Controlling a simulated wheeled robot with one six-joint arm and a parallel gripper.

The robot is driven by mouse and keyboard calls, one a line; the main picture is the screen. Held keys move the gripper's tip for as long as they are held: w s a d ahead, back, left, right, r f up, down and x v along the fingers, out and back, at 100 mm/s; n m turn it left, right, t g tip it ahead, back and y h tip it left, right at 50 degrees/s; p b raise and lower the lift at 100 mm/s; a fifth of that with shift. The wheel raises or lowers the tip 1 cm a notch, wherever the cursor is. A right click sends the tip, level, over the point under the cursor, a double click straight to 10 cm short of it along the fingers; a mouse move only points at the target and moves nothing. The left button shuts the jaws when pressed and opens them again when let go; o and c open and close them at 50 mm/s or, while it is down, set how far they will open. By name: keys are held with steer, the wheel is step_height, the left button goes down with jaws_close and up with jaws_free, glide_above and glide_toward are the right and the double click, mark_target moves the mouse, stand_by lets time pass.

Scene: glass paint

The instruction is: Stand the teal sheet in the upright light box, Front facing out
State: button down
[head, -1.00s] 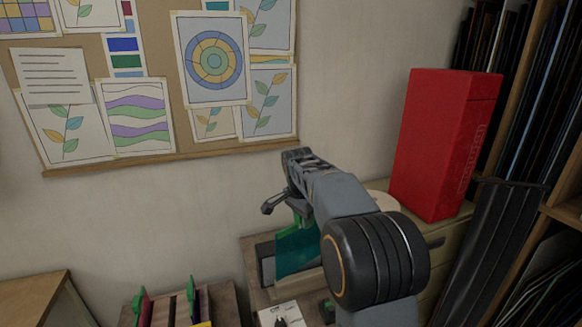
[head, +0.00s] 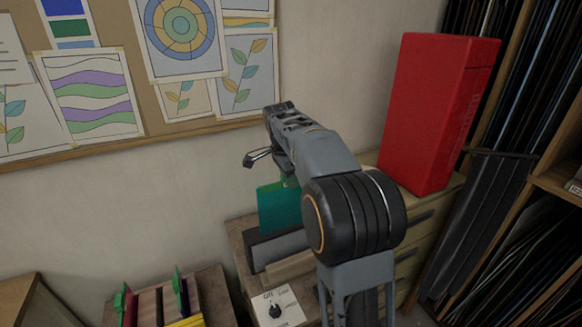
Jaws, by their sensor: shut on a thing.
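The teal sheet (head: 279,207) hangs upright below my gripper (head: 270,163), which is shut on it near its top edge. A brighter green bit shows at the sheet's upper right, close to the jaws. Below the sheet is a dark-framed box with a grey face (head: 278,249), which looks like the upright light box. The sheet's lower edge meets the box's top edge in the picture; I cannot tell whether it is inside, behind or above it. My arm hides the area to the right. I cannot tell which face of the sheet is the Front.
A white switch panel with a black knob (head: 275,311) is in front of the box. A wooden rack with green clips (head: 180,290) stands lower left. A tall red box (head: 436,115) stands on drawers at right, beside shelves of dark sheets (head: 520,70). A pinboard is behind.

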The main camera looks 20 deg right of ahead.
mark_target(289, 226)
step_height(289, 226, down, 19)
steer(key=b, duration=0.9)
steer(key=shift+r, duration=0.1)
steer(key=shift+w+f, duration=0.25)
steer(key=shift+w, duration=0.05)
stand_by(1.0)
steer(key=c, duration=1.1)
jaws_free()
steer(key=shift+w+f, duration=0.1)
steer(key=shift+w, duration=0.05)
steer(key=shift+c, duration=0.2)
steer(key=o, duration=0.8)
